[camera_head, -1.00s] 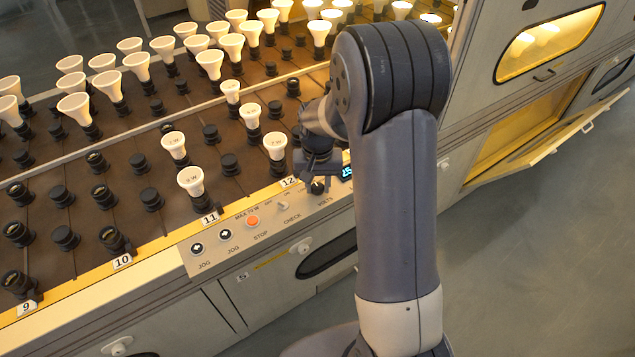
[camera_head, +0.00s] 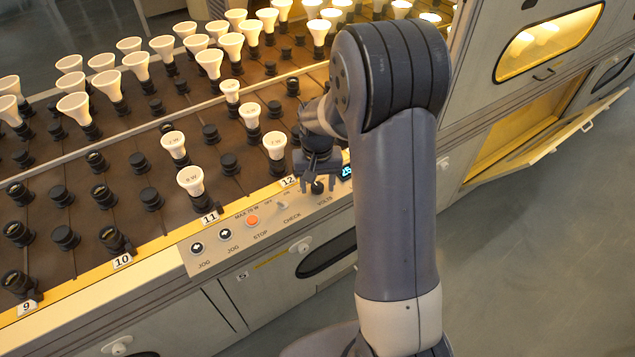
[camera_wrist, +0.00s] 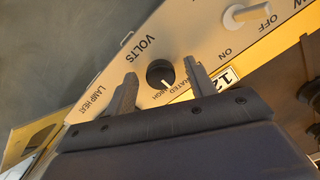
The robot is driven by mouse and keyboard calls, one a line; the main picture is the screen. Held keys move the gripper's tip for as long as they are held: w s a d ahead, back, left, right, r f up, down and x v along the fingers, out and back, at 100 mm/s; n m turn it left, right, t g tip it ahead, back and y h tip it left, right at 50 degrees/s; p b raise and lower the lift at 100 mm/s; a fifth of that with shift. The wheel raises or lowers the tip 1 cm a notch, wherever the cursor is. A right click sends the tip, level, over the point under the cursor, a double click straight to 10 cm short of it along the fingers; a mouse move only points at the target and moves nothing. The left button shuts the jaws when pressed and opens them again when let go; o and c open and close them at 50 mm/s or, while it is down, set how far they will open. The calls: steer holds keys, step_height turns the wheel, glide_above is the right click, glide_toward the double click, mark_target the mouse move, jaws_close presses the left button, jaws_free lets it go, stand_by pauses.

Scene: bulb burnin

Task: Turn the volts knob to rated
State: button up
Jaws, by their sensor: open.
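The volts knob is a small black dial (camera_wrist: 160,73) with a white pointer line, on the light panel beside the word VOLTS. In the wrist view its pointer faces down and slightly right, toward the HIGH and RATED lettering; I cannot tell exactly which mark it meets. My gripper (camera_wrist: 162,78) is open, one finger on each side of the knob, with visible gaps. In the head view my gripper (camera_head: 319,178) is over the knob (camera_head: 317,187), near the panel's right end. I cannot tell how far the fingertips are above the panel.
A small lit blue display (camera_head: 346,172) is just right of the knob. An orange STOP button (camera_head: 252,221) and a switch (camera_head: 283,205) lie to the left. Bulbs in sockets stand behind the panel; one bulb (camera_head: 275,146) is near my gripper. An open door (camera_head: 545,143) is at right.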

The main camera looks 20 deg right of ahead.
mark_target(317, 187)
step_height(317, 187, up, 11)
steer(key=p, duration=0.1)
stand_by(0.6)
steer(key=shift+f, duration=0.2)
step_height(317, 187, down, 11)
steer(key=shift+b, duration=0.55)
steer(key=shift+r+m, duration=0.15)
steer(key=shift+m, duration=0.15)
